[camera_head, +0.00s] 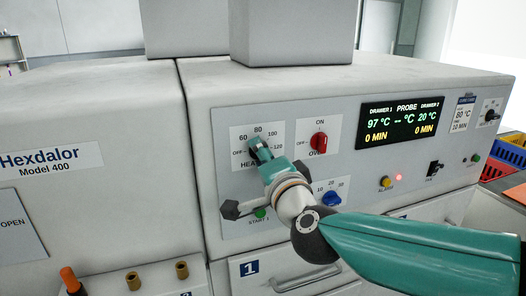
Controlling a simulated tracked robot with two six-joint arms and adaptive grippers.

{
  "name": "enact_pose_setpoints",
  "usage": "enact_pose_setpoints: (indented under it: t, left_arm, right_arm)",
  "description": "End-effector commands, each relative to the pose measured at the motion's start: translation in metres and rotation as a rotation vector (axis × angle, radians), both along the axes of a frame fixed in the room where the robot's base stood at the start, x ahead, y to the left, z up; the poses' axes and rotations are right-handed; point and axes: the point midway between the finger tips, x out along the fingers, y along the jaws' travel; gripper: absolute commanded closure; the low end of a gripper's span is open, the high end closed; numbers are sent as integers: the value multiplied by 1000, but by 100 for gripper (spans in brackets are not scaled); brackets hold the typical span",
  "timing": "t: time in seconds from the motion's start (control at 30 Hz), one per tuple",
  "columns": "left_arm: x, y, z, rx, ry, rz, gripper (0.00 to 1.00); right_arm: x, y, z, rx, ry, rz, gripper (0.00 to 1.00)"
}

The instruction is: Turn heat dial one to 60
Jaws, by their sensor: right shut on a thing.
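Heat dial one (255,143) is a dark knob on the left of the oven's front panel. Its white plate (238,133) carries the marks OFF, 60, 80, 100 and 120. My right gripper (259,152) is shut on the dial, its arm reaching in from the lower right. The fingers hide much of the knob, so I cannot tell exactly which mark it points to. The display (403,119) reads 97 °C for drawer 1 and 20 °C for drawer 2, with 0 MIN under each. My left gripper is not in view.
A red OVEN switch (319,142) sits right of the dial. A blue dial (331,199) and a green START 1 button (260,213) lie below, close to my wrist. A yellow alarm button (385,182) is further right. Drawer 1 (297,268) is below.

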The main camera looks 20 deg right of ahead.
Motion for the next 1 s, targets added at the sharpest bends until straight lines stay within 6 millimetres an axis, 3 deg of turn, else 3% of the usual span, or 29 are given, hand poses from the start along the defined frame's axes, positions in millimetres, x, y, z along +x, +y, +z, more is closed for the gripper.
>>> enact_pose_setpoints:
  t: [0.5,1.0]
  left_arm:
    - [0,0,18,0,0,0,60]
    - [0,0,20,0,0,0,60]
  right_arm:
    - [0,2,-8,-388,3,10,91]
    - [0,2,-11,-469,1,11,91]
